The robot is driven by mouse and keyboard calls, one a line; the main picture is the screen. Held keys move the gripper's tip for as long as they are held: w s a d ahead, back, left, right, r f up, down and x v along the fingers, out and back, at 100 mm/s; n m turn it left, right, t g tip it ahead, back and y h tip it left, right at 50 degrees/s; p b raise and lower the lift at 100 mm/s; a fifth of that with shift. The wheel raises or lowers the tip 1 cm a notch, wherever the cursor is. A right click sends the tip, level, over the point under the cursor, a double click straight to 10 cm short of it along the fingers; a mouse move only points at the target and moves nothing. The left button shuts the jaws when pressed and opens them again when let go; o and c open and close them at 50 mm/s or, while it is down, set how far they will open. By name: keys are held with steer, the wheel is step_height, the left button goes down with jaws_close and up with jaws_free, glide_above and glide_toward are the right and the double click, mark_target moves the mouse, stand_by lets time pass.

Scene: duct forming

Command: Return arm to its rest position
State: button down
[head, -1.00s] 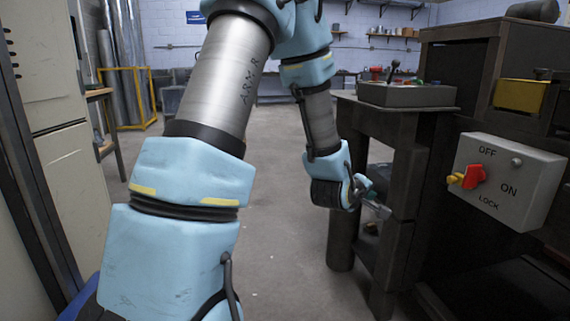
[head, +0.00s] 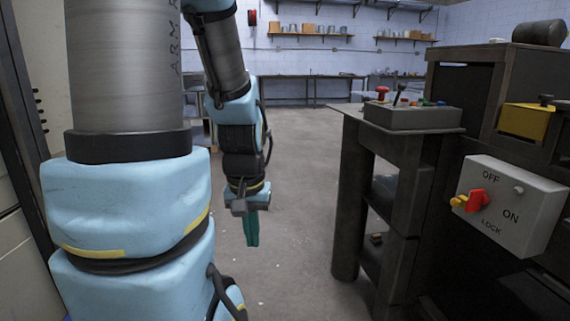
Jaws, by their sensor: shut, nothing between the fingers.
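My gripper (head: 251,228) hangs at the end of my light blue and grey arm, near the middle of the head view. It points down over open floor. Its teal fingers are together with nothing between them. It is apart from the machine and bench on the right. The upper part of my arm runs out of the top of the picture, so its full shape is hidden.
A grey switch box (head: 507,205) with a red handle (head: 478,200) is on the dark machine at right. A control box (head: 412,117) sits on the dark bench (head: 350,190). Shelves (head: 310,36) line the back wall. The floor (head: 305,150) between is clear.

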step_height(320, 180, up, 20)
steer(key=p, duration=1.8)
steer(key=shift+f, duration=0.15)
